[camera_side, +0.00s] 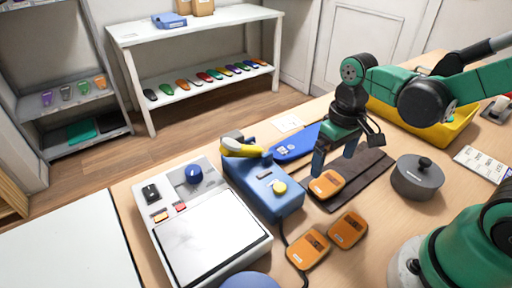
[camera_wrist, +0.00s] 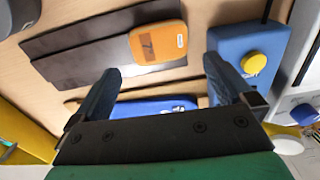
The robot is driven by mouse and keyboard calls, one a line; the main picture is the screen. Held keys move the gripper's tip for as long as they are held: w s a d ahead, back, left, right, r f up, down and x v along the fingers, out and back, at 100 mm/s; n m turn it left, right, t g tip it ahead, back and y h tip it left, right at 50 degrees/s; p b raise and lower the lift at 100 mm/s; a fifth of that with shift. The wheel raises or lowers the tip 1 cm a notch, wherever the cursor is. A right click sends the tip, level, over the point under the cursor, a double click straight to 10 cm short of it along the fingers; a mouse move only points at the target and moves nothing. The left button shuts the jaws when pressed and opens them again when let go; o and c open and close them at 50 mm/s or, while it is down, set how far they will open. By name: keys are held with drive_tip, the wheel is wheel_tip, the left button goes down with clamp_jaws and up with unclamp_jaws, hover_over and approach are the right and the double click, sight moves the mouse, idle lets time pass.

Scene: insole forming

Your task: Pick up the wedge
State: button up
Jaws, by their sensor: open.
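My gripper (camera_side: 335,160) is open and empty above the worktable; its two blue fingers also show in the wrist view (camera_wrist: 161,67). An orange block with a dark mark and a white label (camera_side: 326,184) lies on dark flat sheets, just below the fingers. In the wrist view this orange block (camera_wrist: 158,43) lies beyond the fingertips, between their lines and apart from them. Two similar orange blocks, one (camera_side: 308,249) beside the other (camera_side: 348,229), lie on the bare table nearer the side camera. I cannot tell which block is the wedge.
Dark sheets (camera_side: 362,179) lie under the near block. A blue insole shape (camera_side: 296,143) lies behind them. A blue device with a yellow knob (camera_side: 262,190) and a white panel machine (camera_side: 205,235) stand left. A grey lidded pot (camera_side: 417,178) and yellow tray (camera_side: 440,128) stand right.

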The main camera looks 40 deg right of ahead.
sight(327, 183)
drive_tip(key=shift+f, duration=2.8)
drive_tip(key=c, duration=0.9)
